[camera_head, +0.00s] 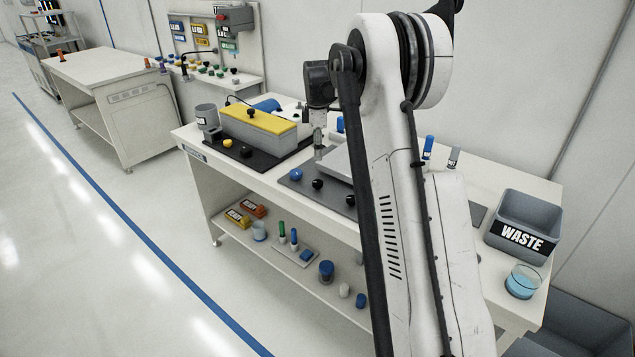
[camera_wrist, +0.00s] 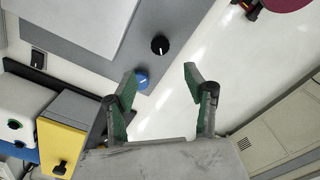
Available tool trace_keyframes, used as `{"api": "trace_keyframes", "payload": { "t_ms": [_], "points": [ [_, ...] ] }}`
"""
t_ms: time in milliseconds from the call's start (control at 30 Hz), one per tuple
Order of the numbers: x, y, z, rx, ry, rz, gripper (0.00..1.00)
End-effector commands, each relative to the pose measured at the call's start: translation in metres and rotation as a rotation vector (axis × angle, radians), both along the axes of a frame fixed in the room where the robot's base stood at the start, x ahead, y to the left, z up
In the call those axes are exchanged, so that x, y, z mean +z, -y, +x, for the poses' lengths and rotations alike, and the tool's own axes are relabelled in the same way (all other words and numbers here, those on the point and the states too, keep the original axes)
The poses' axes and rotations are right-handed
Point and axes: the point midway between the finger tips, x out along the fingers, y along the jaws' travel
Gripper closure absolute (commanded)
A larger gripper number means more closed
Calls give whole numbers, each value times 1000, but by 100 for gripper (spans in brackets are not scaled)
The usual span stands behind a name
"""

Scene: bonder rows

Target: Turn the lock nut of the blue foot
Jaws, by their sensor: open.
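The blue foot (camera_head: 296,174) shows as a round blue knob at the front left corner of a grey base plate (camera_head: 325,193) on the bench. In the wrist view the blue foot (camera_wrist: 142,80) lies just beyond my left fingertip, close to it in the picture; contact cannot be told. A separate lock nut cannot be made out. My gripper (camera_wrist: 160,80) is open and empty, its two green-padded fingers apart. In the head view my gripper (camera_head: 318,148) points down above the plate, behind the blue foot, partly hidden by my arm.
Black knobs (camera_head: 317,184) (camera_wrist: 160,45) sit along the plate's front edge. A yellow-topped grey box (camera_head: 258,128) stands to the left on a dark mat. A waste bin (camera_head: 521,222) and a beaker of blue liquid (camera_head: 522,282) stand at the right. The floor in front is clear.

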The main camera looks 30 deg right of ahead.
Motion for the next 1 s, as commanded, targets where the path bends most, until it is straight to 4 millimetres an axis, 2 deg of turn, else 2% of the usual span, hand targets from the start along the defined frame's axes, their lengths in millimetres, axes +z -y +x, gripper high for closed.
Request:
{"api": "trace_keyframes", "payload": {
  "t_ms": [167,500,700,1000],
  "points": [
    [-20,0,0,-1,0,0,52],
    [-83,0,0,-2,1,0,52],
    [-115,0,0,-2,1,0,52],
    [-134,0,0,-2,1,0,52]
  ]
}}
